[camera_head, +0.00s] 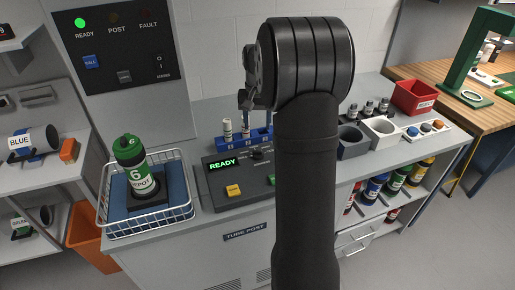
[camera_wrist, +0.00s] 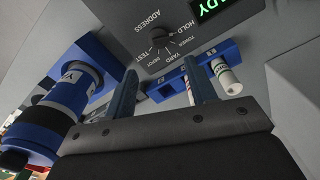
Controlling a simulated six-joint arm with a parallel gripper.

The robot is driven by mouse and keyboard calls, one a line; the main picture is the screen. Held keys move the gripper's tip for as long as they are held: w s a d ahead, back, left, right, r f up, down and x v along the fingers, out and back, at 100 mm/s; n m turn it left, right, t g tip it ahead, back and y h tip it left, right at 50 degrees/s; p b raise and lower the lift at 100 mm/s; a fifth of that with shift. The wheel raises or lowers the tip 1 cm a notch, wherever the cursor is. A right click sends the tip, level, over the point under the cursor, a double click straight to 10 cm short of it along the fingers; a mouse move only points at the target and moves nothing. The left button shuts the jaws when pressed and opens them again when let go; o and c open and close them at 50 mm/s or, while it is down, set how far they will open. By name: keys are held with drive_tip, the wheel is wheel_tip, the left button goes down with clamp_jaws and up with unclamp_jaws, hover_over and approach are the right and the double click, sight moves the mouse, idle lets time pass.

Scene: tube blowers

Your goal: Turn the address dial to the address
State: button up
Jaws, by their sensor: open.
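The address dial (camera_wrist: 160,40) is a small dark round knob on a grey panel in the wrist view. In the head view the dial (camera_head: 256,154) is small, right of the lit READY display (camera_head: 222,164). My gripper (camera_wrist: 160,82) is open and empty in the wrist view, its two dark blue fingers apart and pointing towards the panel below the dial. In the head view my arm hides most of my gripper (camera_head: 246,98).
A blue rack (camera_wrist: 172,84) with white tubes is close behind the fingers. A large blue canister (camera_wrist: 68,98) is at left. In the head view, a green carrier marked 6 DEPOT (camera_head: 136,165) stands in a wire basket (camera_head: 183,210). A yellow button (camera_head: 233,190) is on the panel.

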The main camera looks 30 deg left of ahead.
sight(257, 151)
wheel_tip(257, 151, down, 11)
drive_tip(key=shift+f, duration=0.2)
drive_tip(key=c, duration=1)
drive_tip(key=shift+o, duration=0.2)
drive_tip(key=shift+m, duration=0.3)
drive_tip(key=m, duration=0.6)
drive_tip(key=shift+w+a+r+m, duration=0.1)
drive_tip(key=shift+w+a+m, duration=0.1)
drive_tip(key=shift+m, duration=0.1)
drive_tip(key=m, duration=0.6)
drive_tip(key=shift+w+a, duration=0.1)
drive_tip(key=shift+w, duration=0.05)
drive_tip(key=shift+m, duration=0.4)
